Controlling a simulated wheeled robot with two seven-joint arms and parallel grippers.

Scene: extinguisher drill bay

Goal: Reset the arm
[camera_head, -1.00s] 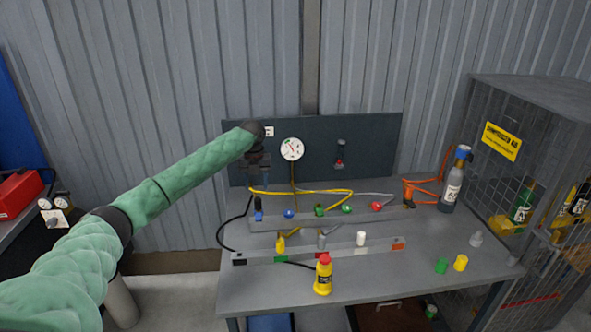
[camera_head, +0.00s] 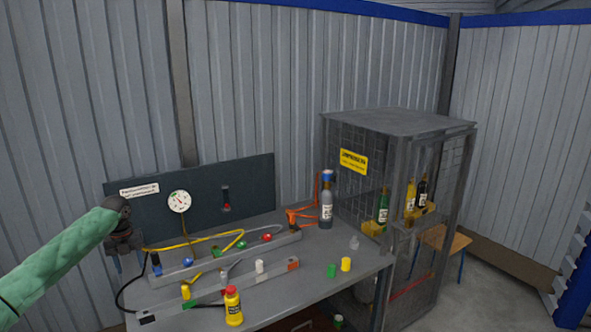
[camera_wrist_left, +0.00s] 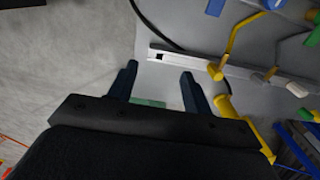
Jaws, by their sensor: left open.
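My left arm, in a green sleeve, comes in from the left in the head view. Its gripper (camera_head: 128,262) hangs fingers down by the left end of the workbench (camera_head: 345,268). In the left wrist view the gripper (camera_wrist_left: 160,82) has its two dark fingers apart with nothing between them. The bench's left edge and the front rail (camera_wrist_left: 190,60) lie below and beyond the fingers. My right gripper is in neither view.
A yellow bottle with a red cap (camera_head: 233,308) stands at the bench front. A gauge (camera_head: 179,201) is on the back panel. A grey cylinder (camera_head: 326,205) stands near the mesh cage (camera_head: 400,165).

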